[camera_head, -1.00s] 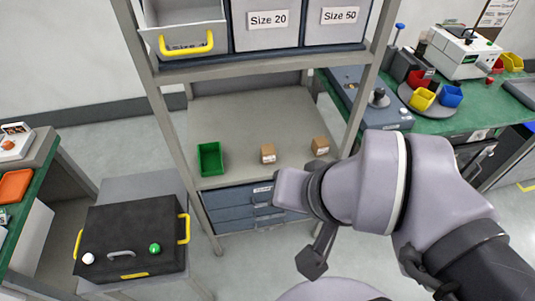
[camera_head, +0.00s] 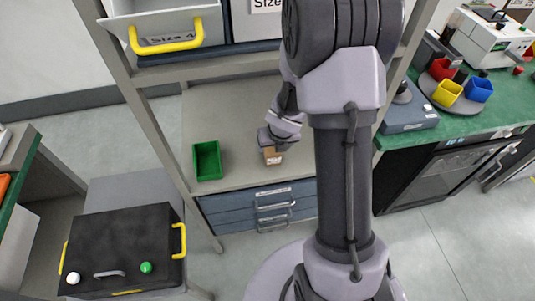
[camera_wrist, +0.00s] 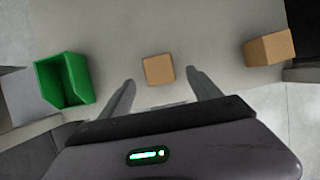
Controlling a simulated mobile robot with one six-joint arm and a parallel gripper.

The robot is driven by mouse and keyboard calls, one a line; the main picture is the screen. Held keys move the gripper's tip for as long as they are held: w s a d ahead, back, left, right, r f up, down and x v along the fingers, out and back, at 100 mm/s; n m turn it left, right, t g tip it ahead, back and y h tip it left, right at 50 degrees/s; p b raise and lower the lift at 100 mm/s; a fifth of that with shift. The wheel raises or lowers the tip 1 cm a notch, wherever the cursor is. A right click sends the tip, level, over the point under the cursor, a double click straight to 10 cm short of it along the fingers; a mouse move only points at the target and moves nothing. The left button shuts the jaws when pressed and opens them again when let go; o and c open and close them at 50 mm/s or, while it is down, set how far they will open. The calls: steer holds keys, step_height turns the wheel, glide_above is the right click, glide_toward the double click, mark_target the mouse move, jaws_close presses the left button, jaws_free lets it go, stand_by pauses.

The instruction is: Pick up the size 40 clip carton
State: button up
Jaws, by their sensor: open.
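A small brown carton (camera_head: 272,156) stands on the grey shelf, right of the green bin. In the wrist view this carton (camera_wrist: 158,69) lies ahead of and between the two fingertips, with a gap on each side. A second brown carton (camera_wrist: 269,49) stands to the right in the wrist view; in the head view my arm hides it. No size can be read on either carton. My gripper (camera_wrist: 160,80) is open and empty. In the head view my gripper (camera_head: 281,138) is right at the first carton and partly covers it.
A green bin (camera_head: 207,161) stands left of the carton. Blue drawers (camera_head: 233,212) sit below the shelf. A black case (camera_head: 120,245) is at lower left.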

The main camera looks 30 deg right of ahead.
mark_target(272, 151)
steer(key=b+x, duration=0.4)
steer(key=x, duration=0.5)
steer(key=shift+w+f, duration=0.1)
steer(key=shift+w, duration=0.1)
steer(key=shift+c, duration=0.2)
steer(key=c, duration=1.5)
steer(key=shift+r, duration=0.25)
